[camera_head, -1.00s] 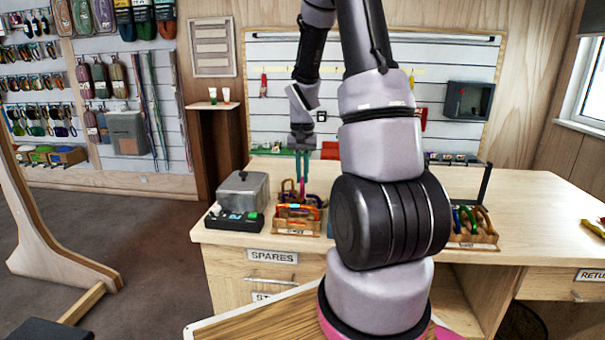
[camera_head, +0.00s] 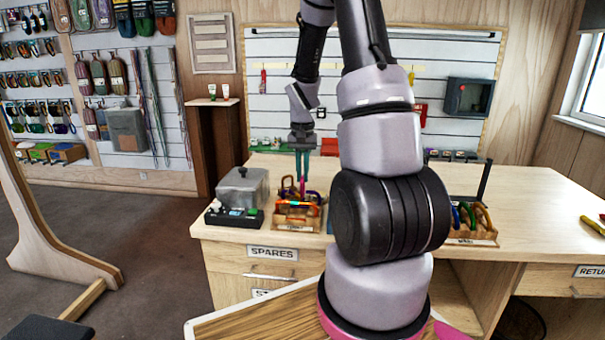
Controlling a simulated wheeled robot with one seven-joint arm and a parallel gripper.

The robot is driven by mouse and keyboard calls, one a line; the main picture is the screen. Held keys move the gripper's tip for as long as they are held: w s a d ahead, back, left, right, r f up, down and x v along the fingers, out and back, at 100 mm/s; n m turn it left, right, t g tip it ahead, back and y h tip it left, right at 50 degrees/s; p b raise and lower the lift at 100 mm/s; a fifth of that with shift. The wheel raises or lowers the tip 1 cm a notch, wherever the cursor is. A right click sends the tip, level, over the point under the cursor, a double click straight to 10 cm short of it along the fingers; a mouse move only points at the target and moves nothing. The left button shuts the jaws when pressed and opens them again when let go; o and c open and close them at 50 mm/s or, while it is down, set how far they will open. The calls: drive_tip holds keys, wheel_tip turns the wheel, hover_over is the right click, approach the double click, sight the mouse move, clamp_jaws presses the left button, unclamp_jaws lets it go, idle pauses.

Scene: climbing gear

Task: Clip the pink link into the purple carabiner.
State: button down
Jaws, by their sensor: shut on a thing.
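My gripper (camera_head: 302,177) points straight down over the near left part of the workbench, above a small wooden tray (camera_head: 297,224). Its teal fingers are shut on the pink link (camera_head: 302,188), of which only a small strip shows below the fingertips. An orange carabiner (camera_head: 298,204) lies in front in the same tray.
A grey metal box (camera_head: 242,188) and a black case (camera_head: 234,217) stand just left of the tray. A second tray (camera_head: 471,237) with several carabiners stands to the right. My arm hides the bench middle. The right part of the benchtop (camera_head: 545,205) is mostly clear.

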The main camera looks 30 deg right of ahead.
drive_tip(key=shift+s+d+f, duration=0.1)
drive_tip(key=shift+s+d, duration=0.45)
drive_tip(key=shift+d, duration=0.25)
drive_tip(key=shift+s+d+f, duration=0.1)
drive_tip(key=shift+s+d, duration=0.4)
drive_tip(key=shift+d, duration=0.25)
idle(1.4)
drive_tip(key=c, duration=0.9)
unclamp_jaws()
drive_tip(key=shift+o, duration=0.5)
drive_tip(key=shift+o, duration=0.8)
drive_tip(key=shift+r, duration=0.35)
